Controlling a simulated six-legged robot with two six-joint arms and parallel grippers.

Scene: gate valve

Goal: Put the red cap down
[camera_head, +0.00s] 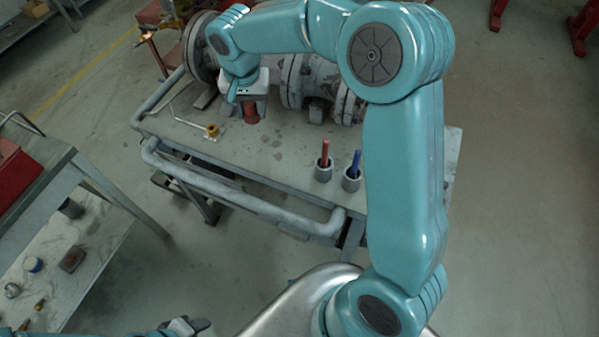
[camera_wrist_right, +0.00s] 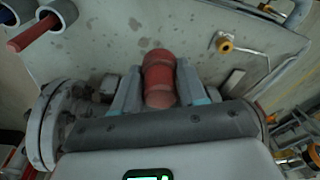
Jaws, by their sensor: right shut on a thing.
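The red cap (camera_head: 251,114) is under my right gripper (camera_head: 249,104), over the grey table beside the pipework. In the right wrist view the red cap (camera_wrist_right: 159,76) stands between the two fingers of the right gripper (camera_wrist_right: 158,88), which is shut on it. The cap is close to the tabletop; I cannot tell whether it touches. The gripper housing hides its upper part in the head view. My left gripper (camera_head: 186,326) shows only partly at the bottom edge, and its fingers cannot be made out.
The grey table (camera_head: 268,160) holds flanged pipework (camera_head: 312,78) behind the cap and a yellow fitting (camera_head: 213,130) to its left. Red (camera_head: 325,150) and blue (camera_head: 355,160) rods stand in grey cups at the front right. Bare tabletop lies in front of the cap.

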